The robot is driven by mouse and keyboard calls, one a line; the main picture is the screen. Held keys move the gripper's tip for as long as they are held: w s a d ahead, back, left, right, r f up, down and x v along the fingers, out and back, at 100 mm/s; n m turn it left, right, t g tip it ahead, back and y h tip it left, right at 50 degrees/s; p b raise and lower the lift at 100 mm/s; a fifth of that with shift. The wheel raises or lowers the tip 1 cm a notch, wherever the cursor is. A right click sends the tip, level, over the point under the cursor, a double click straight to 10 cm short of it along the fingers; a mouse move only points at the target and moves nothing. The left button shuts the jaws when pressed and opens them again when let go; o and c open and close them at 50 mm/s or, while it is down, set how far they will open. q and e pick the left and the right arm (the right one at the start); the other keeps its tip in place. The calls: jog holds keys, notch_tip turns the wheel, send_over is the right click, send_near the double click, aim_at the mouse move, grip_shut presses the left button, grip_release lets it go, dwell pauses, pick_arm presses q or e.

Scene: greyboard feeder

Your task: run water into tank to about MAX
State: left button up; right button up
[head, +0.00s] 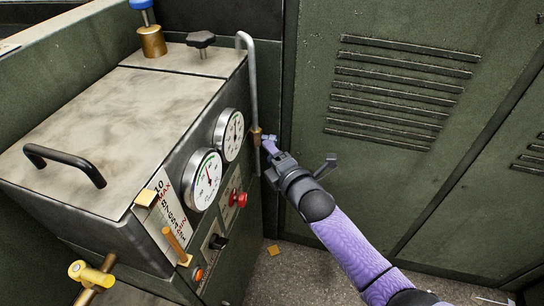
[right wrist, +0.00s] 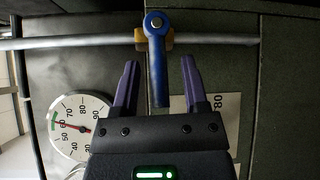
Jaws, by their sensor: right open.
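The tank (head: 95,125) is a worn beige-topped box at left in the head view. Its front carries a scale plate (head: 160,228) marked MAX, between brass fittings; I cannot make out a water level. A grey pipe (head: 252,85) bends down beside the tank to a brass valve (head: 256,137). In the right wrist view the valve's blue lever (right wrist: 158,72) hangs from its pivot on the pipe (right wrist: 90,42). My right gripper (head: 268,147) is open at the valve. Its purple fingers (right wrist: 160,80) stand either side of the lever, with gaps showing. My left gripper is out of view.
Two round gauges (head: 203,179) (head: 229,134), a red knob (head: 238,199) and a black knob (head: 217,242) are on the tank's front. A black handle (head: 63,160) rises from its top. A green louvred cabinet (head: 400,90) stands at right. Some floor (head: 300,275) shows below.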

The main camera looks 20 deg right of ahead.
grip_shut()
dwell(0.8)
dwell(0.4)
